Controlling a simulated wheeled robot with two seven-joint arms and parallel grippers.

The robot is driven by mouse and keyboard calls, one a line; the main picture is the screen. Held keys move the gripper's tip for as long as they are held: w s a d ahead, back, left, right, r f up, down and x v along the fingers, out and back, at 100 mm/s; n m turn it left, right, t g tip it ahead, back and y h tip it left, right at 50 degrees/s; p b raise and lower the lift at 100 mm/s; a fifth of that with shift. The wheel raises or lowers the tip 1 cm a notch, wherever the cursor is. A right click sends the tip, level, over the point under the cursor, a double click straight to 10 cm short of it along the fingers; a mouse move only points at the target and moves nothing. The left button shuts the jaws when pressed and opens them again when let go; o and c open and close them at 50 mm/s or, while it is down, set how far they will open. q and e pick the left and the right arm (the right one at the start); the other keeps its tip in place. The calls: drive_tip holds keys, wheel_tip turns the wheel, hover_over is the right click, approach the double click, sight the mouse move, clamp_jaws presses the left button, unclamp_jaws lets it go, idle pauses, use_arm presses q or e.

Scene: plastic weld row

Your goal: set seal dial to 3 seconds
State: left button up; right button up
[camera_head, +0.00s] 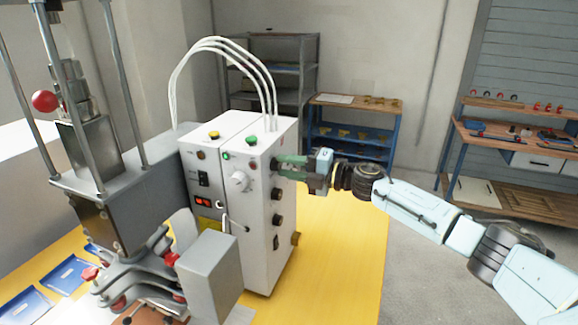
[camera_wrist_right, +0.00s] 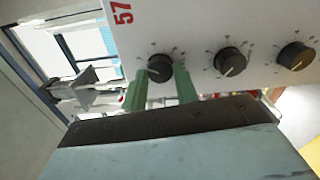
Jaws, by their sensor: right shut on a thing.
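The white control box (camera_head: 250,215) stands on the yellow table, with a column of black dials on its right face. My right gripper (camera_head: 277,166) reaches in from the right to the topmost of these dials. In the right wrist view, its green fingers (camera_wrist_right: 160,90) stand on either side of a black dial (camera_wrist_right: 160,68) and are shut on it. Two more black dials, a middle one (camera_wrist_right: 230,61) and an end one (camera_wrist_right: 296,56), sit in the same row with small marks around them. The marks are too small to read. My left gripper is not in view.
A grey press (camera_head: 110,210) stands left of the box. Blue pouches (camera_head: 70,275) lie on the yellow table (camera_head: 340,240). Shelves and a workbench stand behind.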

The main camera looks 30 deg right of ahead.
drive_tip(key=o, duration=1)
drive_tip(key=shift+c, duration=0.2)
drive_tip(key=shift+d, duration=0.1)
drive_tip(key=b+v, duration=0.3)
drive_tip(key=v, duration=1)
drive_tip(key=shift+s+b, duration=0.15)
drive_tip(key=shift+b, duration=0.25)
